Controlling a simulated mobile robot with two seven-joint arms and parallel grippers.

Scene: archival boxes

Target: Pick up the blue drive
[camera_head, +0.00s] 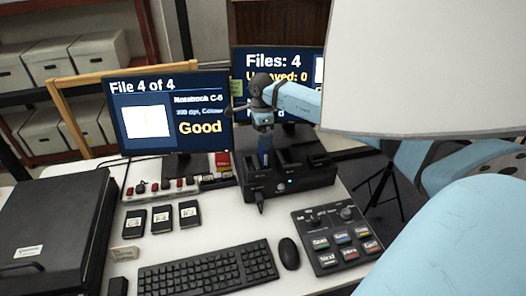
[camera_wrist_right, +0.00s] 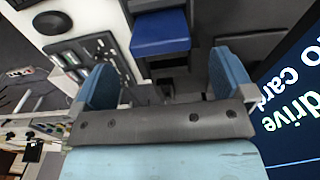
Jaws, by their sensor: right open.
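The blue drive (camera_head: 265,143) stands upright in a slot of the black dock (camera_head: 290,181), in the middle of the desk. In the right wrist view the blue drive (camera_wrist_right: 160,33) lies ahead of the fingers, roughly centred between them, with no finger touching it there. My right gripper (camera_head: 262,121) is above the dock, close over the drive. Its two blue fingers are apart and the gap between them (camera_wrist_right: 165,80) is empty. The drive's lower part is hidden in the dock. My left gripper is not in view.
Two monitors (camera_head: 170,112) stand behind the dock. Several black drives (camera_head: 161,219) lie left of it. A keyboard (camera_head: 208,270), mouse (camera_head: 289,254) and button panel (camera_head: 340,238) are in front. A large black case (camera_head: 55,225) fills the left. A white panel (camera_head: 430,70) covers the upper right.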

